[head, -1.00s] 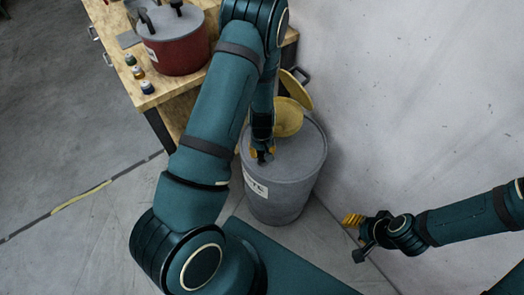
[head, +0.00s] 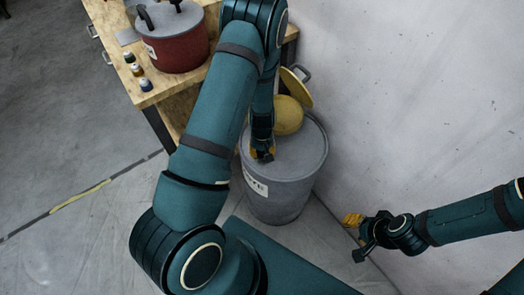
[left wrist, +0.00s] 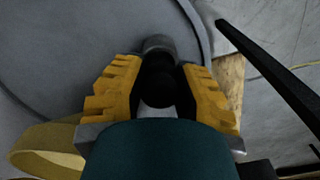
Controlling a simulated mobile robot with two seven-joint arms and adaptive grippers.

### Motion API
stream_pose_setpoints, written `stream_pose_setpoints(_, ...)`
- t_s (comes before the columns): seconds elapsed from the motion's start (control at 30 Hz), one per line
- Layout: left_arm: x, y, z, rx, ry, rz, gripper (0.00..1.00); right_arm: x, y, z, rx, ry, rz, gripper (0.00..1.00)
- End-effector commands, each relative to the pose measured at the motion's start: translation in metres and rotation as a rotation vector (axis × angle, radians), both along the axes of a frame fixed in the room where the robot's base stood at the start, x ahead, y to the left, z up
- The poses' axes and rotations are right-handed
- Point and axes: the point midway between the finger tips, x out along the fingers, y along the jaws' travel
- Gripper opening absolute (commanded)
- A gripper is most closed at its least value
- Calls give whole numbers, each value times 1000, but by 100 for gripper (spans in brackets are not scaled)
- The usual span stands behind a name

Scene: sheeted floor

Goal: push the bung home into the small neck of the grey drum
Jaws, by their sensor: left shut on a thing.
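The grey drum (head: 292,178) stands on the floor right of the workbench, with a white label on its side. My left gripper (head: 262,154) reaches down to the drum's top. In the left wrist view its yellow fingers (left wrist: 160,92) are shut on the black bung (left wrist: 158,82). A short grey neck (left wrist: 158,43) shows just beyond the bung, close against it. I cannot tell how deep the bung sits in it. In the head view the gripper hides the bung and neck. My right gripper (head: 355,235) is away from the drum, near the wall; its opening is unclear.
A yellow rounded thing (head: 289,115) is at the drum's far side, with a yellow disc (head: 297,88) behind it. The wooden workbench (head: 172,96) carries a red pot (head: 178,48) and small bottles (head: 138,71). A pale wall (head: 420,110) stands on the right. The left floor is clear.

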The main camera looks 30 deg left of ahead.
Motion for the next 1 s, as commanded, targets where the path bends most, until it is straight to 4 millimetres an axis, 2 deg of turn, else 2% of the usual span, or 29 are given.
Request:
stream_pose_setpoints(0.67,0,0,-16,0,0,0,0,0,0,-10,0,0,0,45)
stream_pose_setpoints(0.7,0,0,-16,0,0,0,41,0,0,-10,0,0,0,45)
stream_pose_setpoints(0.73,0,0,-15,0,0,0,52,0,0,-10,0,0,0,45)
stream_pose_setpoints(0.77,0,0,-15,0,0,0,58,0,0,-10,0,0,0,45)
stream_pose_setpoints(1.0,0,0,-15,0,0,0,58,0,0,-9,0,0,0,45)
